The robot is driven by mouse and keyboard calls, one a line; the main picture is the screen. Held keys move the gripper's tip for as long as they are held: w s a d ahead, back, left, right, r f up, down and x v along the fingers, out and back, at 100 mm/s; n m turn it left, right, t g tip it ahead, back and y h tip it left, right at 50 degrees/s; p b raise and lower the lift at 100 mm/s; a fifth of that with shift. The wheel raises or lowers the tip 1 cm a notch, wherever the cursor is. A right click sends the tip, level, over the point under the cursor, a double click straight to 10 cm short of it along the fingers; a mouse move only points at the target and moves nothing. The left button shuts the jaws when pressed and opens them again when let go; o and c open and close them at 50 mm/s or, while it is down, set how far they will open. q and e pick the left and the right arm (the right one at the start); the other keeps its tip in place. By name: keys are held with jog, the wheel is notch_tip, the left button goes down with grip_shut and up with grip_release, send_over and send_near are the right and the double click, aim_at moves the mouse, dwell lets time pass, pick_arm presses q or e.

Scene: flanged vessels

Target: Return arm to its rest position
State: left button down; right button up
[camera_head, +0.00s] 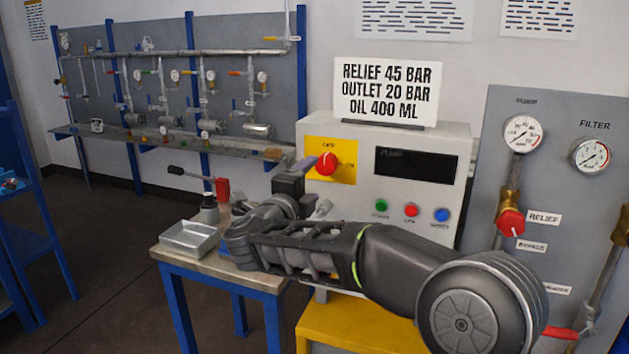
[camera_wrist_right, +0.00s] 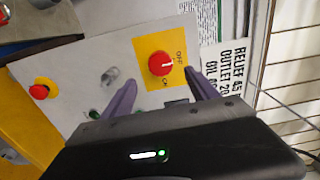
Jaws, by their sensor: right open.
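My right arm (camera_head: 400,265) reaches in from the right across the front of the grey pump console (camera_head: 450,150). My right gripper (camera_head: 299,172) is near the console's red rotary knob (camera_head: 327,163) on its yellow plate. In the right wrist view the gripper (camera_wrist_right: 160,78) is open, its two purple-grey fingers apart with nothing between them. The red knob (camera_wrist_right: 162,63) lies just beyond the fingertips there; whether they touch it I cannot tell. My left gripper is out of view.
A small blue-legged table (camera_head: 215,267) holds a metal tray (camera_head: 188,239) and a hand pump with a black lever (camera_head: 190,175). A gauge panel with a red relief knob (camera_head: 510,222) stands at the right. A pipe rack (camera_head: 180,80) lines the back wall.

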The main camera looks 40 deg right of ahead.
dwell(0.5)
jog(key=w+a+f+n+t+y, duration=0.3)
jog(key=w+a+f+n+y, duration=0.1)
jog(key=a+f+n, duration=0.25)
jog(key=w+a+f+n+t+y, duration=0.2)
jog(key=w+a+f+n+y, duration=0.25)
jog(key=a+f+n, duration=0.2)
jog(key=s+a+f+n+g+y, duration=0.1)
jog(key=s+a+f+n+y, duration=0.25)
jog(key=f, duration=0.55)
jog(key=s+a+f+n+g+y, duration=0.15)
jog(key=a+f+n, duration=0.25)
jog(key=a+f, duration=0.4)
jog(key=s+a+f+n+g+y, duration=0.25)
jog(key=s+f, duration=0.25)
jog(key=f, duration=0.3)
jog(key=s+a+f+n+g+y, duration=0.1)
jog(key=s+a+f+n+g, duration=0.15)
jog(key=s+f, duration=0.5)
jog(key=s+a+f+g+y, duration=0.1)
jog(key=s+a+f+g, duration=0.1)
jog(key=s+f, duration=0.5)
jog(key=s+a+f+n+g+y, duration=0.1)
jog(key=s+a+f+g, duration=0.2)
jog(key=s, duration=1.3)
notch_tip(320, 180, down, 5)
jog(key=shift+a+f+g, duration=0.15)
jog(key=shift+a+g, duration=0.05)
jog(key=shift+g, duration=0.95)
jog(key=shift+n, duration=0.25)
